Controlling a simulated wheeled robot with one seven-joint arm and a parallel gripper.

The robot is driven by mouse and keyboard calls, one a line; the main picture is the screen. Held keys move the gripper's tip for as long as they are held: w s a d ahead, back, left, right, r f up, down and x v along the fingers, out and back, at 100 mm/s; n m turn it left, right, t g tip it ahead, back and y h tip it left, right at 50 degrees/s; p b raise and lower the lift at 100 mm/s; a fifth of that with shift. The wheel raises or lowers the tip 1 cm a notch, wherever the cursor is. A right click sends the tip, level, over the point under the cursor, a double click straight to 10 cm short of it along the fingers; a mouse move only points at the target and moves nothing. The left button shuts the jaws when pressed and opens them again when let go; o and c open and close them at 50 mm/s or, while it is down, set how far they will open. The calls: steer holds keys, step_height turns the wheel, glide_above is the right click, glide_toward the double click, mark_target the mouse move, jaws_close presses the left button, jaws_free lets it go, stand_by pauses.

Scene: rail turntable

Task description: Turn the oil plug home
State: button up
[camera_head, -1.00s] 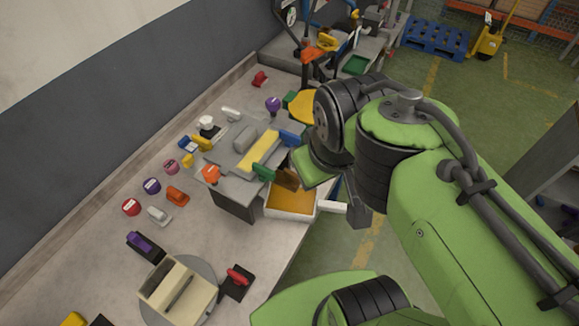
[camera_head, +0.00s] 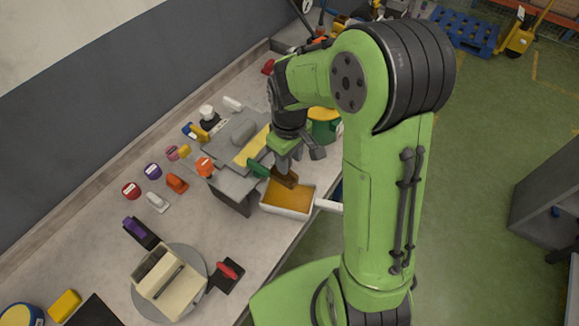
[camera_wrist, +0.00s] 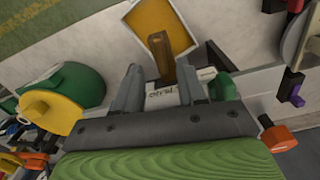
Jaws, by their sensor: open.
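A brown handle (camera_head: 284,181), which seems to be the oil plug, juts from the grey machine's front side over a white pan (camera_head: 270,211) of amber liquid. In the wrist view the brown handle (camera_wrist: 160,55) lies ahead of and between the lines of my fingers, beside a white label (camera_wrist: 172,96) with dark lettering. My gripper (camera_head: 299,160) is open and points down, just above the handle. In the wrist view the fingers of my gripper (camera_wrist: 160,88) are spread and hold nothing. I cannot tell whether they touch the handle. The plug's threads are hidden.
A green handle (camera_head: 257,170) and an orange knob (camera_head: 204,167) sit close by on the machine. A green drum (camera_head: 324,128) stands just right of my wrist. A round turntable (camera_head: 196,258) with a beige block is at front left. Several coloured knobs line the bench.

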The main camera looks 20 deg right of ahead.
mark_target(290, 170)
step_height(290, 170, down, 4)
steer(key=shift+r, duration=0.1)
jaws_close()
